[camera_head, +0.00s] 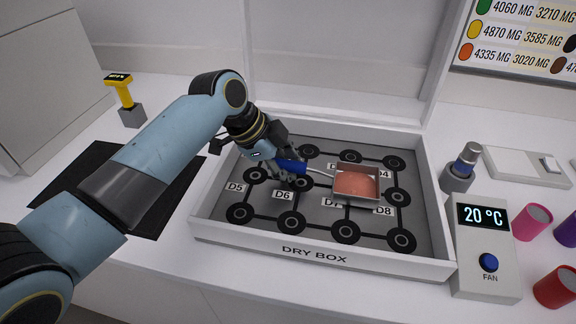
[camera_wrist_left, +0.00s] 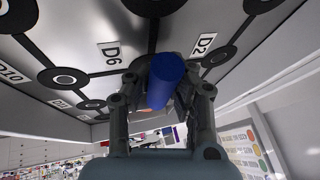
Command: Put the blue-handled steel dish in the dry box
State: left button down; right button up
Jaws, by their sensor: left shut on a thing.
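The steel dish (camera_head: 356,185) holds a reddish-pink content and has a blue handle (camera_head: 291,166) pointing left. It is over the floor of the white dry box (camera_head: 315,254), around the D4, D7 and D8 labels; I cannot tell whether it touches the floor. My left gripper (camera_head: 279,163) is shut on the blue handle inside the box area. My right gripper is not in view.
The box floor has several black ring spots (camera_head: 292,222) with labels, and low walls around it. A fan unit (camera_head: 487,245) reading 20 °C stands right of the box. Coloured jars (camera_head: 532,222) are at the far right. A black mat (camera_head: 95,190) lies left.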

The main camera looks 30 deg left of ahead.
pick_arm(q)
jog(key=shift+f, duration=0.25)
dwell(0.3)
jog(key=c, duration=1.1)
grip_release()
notch_tip(320, 180, up, 2)
jog(key=shift+r+p, duration=0.1)
jog(key=shift+p, duration=0.95)
notch_tip(320, 180, up, 4)
jog(key=p, duration=0.4)
